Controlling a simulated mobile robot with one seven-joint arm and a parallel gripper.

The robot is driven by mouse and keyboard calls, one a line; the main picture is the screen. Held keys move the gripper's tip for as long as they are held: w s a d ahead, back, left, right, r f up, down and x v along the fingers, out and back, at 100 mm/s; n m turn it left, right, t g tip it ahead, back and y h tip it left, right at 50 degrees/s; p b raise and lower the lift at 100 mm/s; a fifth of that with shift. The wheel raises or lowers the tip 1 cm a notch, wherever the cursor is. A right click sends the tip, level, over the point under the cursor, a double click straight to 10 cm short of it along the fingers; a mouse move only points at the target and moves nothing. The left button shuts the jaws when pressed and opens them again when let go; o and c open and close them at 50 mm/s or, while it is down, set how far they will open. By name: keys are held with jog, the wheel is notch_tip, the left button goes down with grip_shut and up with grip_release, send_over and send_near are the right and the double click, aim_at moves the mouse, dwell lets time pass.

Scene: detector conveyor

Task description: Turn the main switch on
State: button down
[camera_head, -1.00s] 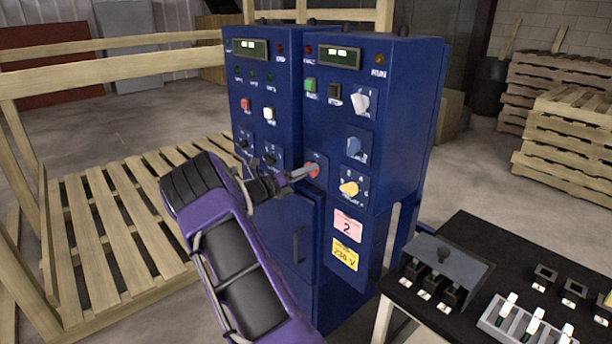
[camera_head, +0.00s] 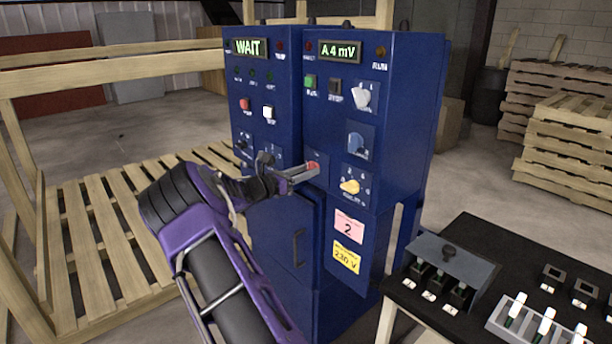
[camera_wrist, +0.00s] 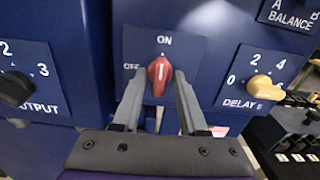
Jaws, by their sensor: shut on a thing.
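The main switch is a red knob (camera_wrist: 160,72) on a blue plate marked ON at the top and OFF at the left. Its white line points up to ON. In the head view the red knob (camera_head: 314,166) shows as a small patch at the fingertips. My gripper (camera_wrist: 158,88) has one finger on each side of the knob and is shut on it. In the head view my gripper (camera_head: 305,172) reaches in from the left to the blue cabinet (camera_head: 420,130). The left display (camera_head: 249,48) reads WAIT and the right display (camera_head: 340,51) reads A 4 mV.
A yellow DELAY knob (camera_wrist: 265,87) sits right of the switch, and a black OUTPUT knob (camera_wrist: 15,88) left. A black table (camera_head: 400,290) with switch boxes stands at front right. Wooden pallets (camera_head: 100,220) lie at the left, with more stacked at the right.

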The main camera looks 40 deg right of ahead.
jog(key=shift+m, duration=0.4)
jog(key=c, duration=0.8)
grip_release()
jog(key=shift+a, duration=0.1)
jog(key=a, duration=0.5)
jog(key=s+a, duration=0.1)
jog(key=a, duration=0.5)
jog(key=a+p, duration=0.1)
jog(key=a, duration=0.5)
jog(key=shift+s+a, duration=0.1)
jog(key=shift+s, duration=0.1)
jog(key=shift+r, duration=0.1)
